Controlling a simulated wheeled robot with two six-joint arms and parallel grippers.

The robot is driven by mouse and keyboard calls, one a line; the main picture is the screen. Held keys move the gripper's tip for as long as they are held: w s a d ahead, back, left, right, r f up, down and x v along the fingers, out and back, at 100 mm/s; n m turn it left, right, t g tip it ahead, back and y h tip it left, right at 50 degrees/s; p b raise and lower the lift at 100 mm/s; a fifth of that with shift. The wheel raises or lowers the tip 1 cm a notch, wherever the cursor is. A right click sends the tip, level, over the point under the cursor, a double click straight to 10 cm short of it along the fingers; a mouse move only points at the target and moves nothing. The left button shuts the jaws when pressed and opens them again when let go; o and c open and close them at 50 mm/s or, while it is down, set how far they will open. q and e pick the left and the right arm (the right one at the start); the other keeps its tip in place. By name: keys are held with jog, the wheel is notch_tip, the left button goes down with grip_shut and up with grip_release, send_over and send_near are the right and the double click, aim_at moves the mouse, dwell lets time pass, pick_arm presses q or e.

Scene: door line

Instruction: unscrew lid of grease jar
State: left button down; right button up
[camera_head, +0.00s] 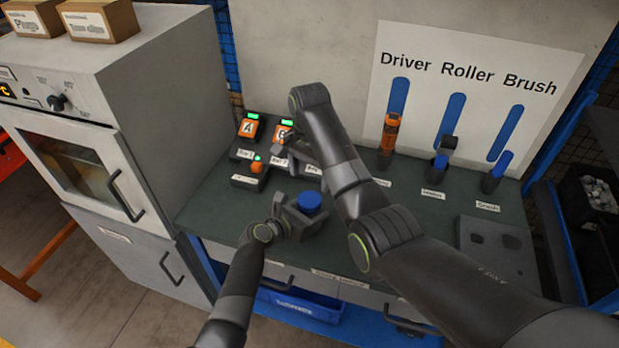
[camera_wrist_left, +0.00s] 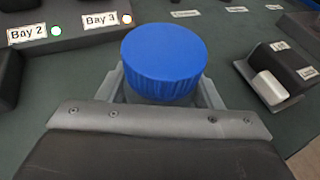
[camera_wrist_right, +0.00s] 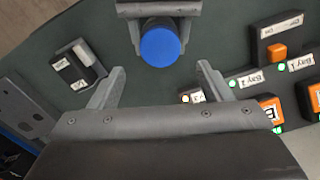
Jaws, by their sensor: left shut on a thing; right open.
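The grease jar has a ribbed blue lid (camera_head: 310,202), which is on the jar. My left gripper (camera_head: 296,217) is shut on the jar below the lid, near the front of the bench. In the left wrist view the lid (camera_wrist_left: 164,62) stands between and above the fingers, and the jar body is mostly hidden. My right gripper (camera_head: 294,163) is open and empty, behind the jar and partly hidden by its own arm. In the right wrist view the lid (camera_wrist_right: 160,46) lies beyond the open fingertips (camera_wrist_right: 161,70), apart from them.
Battery bays with orange units (camera_head: 250,127) stand at the back left of the bench. Holders with an orange driver (camera_head: 390,135), a roller and a brush stand to the right. A grey block with recesses (camera_head: 494,246) is at the right end. An oven (camera_head: 80,150) stands left.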

aim_at(310, 199)
jog(key=shift+f+m, duration=0.3)
jog(key=shift+m, duration=0.1)
notch_tip(310, 199, down, 7)
jog(key=shift+f, duration=0.2)
jog(key=shift+c, duration=0.4)
